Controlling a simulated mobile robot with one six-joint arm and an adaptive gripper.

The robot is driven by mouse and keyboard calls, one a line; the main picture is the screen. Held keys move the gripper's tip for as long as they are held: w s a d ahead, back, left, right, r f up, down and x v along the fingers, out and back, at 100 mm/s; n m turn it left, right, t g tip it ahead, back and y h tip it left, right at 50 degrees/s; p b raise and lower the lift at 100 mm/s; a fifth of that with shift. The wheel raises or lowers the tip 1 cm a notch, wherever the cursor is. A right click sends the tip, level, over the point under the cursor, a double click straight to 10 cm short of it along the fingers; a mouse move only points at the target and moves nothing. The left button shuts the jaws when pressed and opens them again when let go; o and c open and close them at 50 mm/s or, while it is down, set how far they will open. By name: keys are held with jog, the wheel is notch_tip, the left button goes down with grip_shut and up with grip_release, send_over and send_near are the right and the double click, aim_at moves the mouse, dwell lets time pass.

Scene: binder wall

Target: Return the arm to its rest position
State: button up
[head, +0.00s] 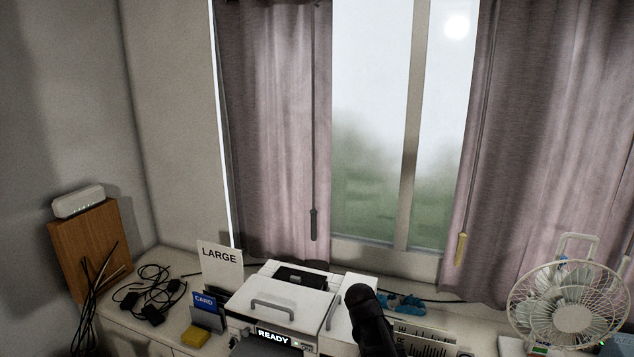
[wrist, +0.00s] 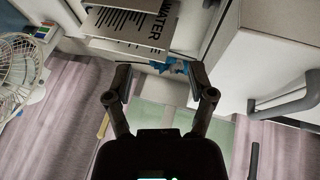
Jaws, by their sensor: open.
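My gripper shows in the wrist view (wrist: 158,85) with its two fingers spread apart and nothing between them. Past the fingertips are a blue item and a card that reads "WATER" (wrist: 150,27). In the head view a dark part of my arm (head: 368,318) rises at the bottom, in front of the white machine; the fingertips cannot be made out there.
A white machine (head: 283,305) with a handle and a "READY" display stands on the counter. Beside it are a "LARGE" sign (head: 221,268), a "CARD" holder (head: 207,311) and loose cables (head: 152,290). A fan (head: 568,305) stands at the right. Curtains (head: 275,130) flank the window behind.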

jog(key=s+f+n+g+y, duration=0.2)
jog(key=s+n+y, duration=0.15)
jog(key=s, duration=0.85)
jog(key=s+f+g+y+b, duration=0.1)
jog(key=s+f+b, duration=0.2)
jog(key=f+b, duration=1.4)
jog(key=shift+a+f, duration=0.15)
jog(key=shift+a, duration=0.05)
dwell(0.6)
jog(key=shift+c, duration=1)
